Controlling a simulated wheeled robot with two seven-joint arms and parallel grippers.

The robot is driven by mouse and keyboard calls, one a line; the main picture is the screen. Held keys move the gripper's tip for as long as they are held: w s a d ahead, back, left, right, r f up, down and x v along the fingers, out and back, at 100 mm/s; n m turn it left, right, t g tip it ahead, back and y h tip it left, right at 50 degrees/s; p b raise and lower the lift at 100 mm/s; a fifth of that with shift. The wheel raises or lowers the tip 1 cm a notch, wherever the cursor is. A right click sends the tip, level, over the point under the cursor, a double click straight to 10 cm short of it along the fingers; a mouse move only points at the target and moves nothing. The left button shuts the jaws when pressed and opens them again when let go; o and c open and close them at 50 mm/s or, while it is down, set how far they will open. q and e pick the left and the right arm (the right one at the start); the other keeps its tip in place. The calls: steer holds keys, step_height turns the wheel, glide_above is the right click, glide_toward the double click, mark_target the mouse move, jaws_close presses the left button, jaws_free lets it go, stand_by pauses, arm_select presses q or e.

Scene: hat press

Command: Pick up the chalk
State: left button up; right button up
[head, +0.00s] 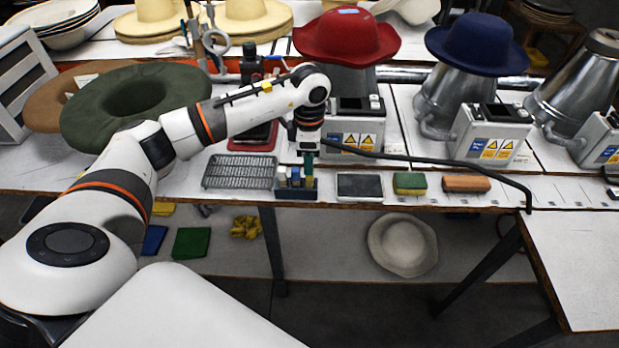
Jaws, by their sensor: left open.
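A small dark holder (297,194) stands near the front edge of the workbench, with small blue, pale and green upright pieces in it. The pieces are too small for me to tell which is the chalk. My left arm reaches in from the left, and my left gripper (309,155) points down just above the right part of this holder. The left gripper is open. Its fingertips overlap the green piece in the picture, and I cannot tell whether they touch it. My right gripper is not in view.
A wire rack (240,172) lies left of the holder. A dark slate-like pad (360,186), a green-and-yellow sponge (410,183) and a brown block (466,184) lie to its right. A red hat (346,38) and a blue hat (477,44) sit on metal presses behind.

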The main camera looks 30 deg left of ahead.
mark_target(310, 181)
arm_select(q)
step_height(310, 181, down, 6)
steer(key=shift+r+p, duration=0.1)
steer(key=shift+p, duration=0.8)
steer(key=shift+f, duration=0.35)
steer(key=shift+c, duration=0.3)
jaws_close()
